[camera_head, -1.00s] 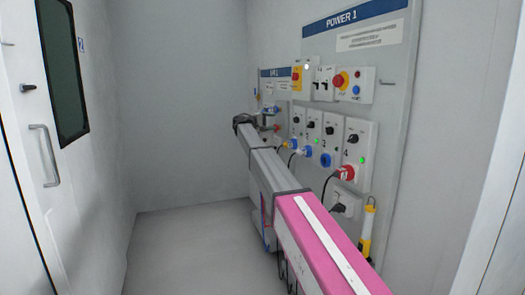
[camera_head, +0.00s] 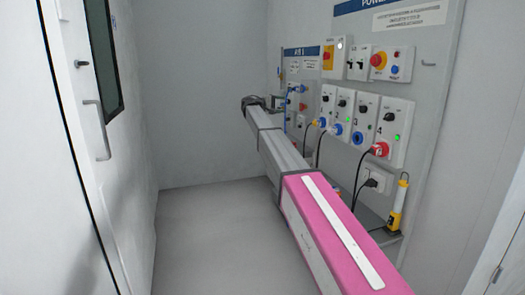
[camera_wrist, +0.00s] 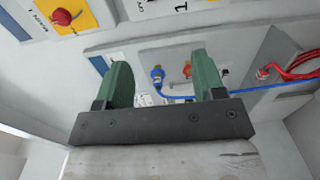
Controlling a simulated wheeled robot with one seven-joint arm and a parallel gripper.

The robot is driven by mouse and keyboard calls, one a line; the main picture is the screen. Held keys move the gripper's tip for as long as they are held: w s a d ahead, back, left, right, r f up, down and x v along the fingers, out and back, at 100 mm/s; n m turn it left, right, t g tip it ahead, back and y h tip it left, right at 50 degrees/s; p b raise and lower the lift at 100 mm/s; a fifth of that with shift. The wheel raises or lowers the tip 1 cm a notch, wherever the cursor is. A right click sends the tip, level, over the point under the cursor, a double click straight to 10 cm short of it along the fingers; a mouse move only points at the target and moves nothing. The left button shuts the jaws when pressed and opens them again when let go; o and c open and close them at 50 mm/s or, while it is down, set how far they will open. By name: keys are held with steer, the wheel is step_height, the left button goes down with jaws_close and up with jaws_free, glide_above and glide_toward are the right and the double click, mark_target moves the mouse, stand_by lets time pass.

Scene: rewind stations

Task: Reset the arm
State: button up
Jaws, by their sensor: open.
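My gripper shows in the wrist view (camera_wrist: 165,85) with its two green fingers wide apart and nothing between them. Beyond the gap are a blue connector (camera_wrist: 157,76) with a blue line running right and a small red fitting (camera_wrist: 187,70). In the head view my pink and grey arm stretches from the lower right toward the AIR 1 panel (camera_head: 300,52). The arm's far end is beside that panel, and the fingers cannot be made out there.
The POWER 1 panel (camera_head: 440,60) on the right wall carries switches, a red plug (camera_head: 378,149) and a blue plug (camera_head: 335,129). A yellow lamp (camera_head: 398,208) stands below. A door with a handle (camera_head: 97,130) is at left. The floor (camera_head: 205,235) is clear.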

steer(key=s+d+f+g+y, duration=0.1)
steer(key=s+d+f+y, duration=0.25)
steer(key=s+f, duration=0.6)
steer(key=s+d+f+g+y, duration=0.15)
steer(key=s+d+f, duration=0.35)
steer(key=f, duration=0.8)
steer(key=s+d+f+y, duration=0.3)
steer(key=s+f, duration=0.6)
steer(key=f, duration=0.3)
steer(key=s+f+m+g+y, duration=0.1)
steer(key=s+f+y, duration=0.2)
steer(key=s, duration=0.7)
steer(key=s+a+f+m+g+y, duration=0.1)
steer(key=s+f+y, duration=0.2)
steer(key=s+f, duration=0.4)
steer(key=s+f+m+g+y, duration=0.1)
steer(key=s+f, duration=0.4)
steer(key=s, duration=0.8)
steer(key=shift+a+f+m+y, duration=0.4)
steer(key=shift+y, duration=0.5)
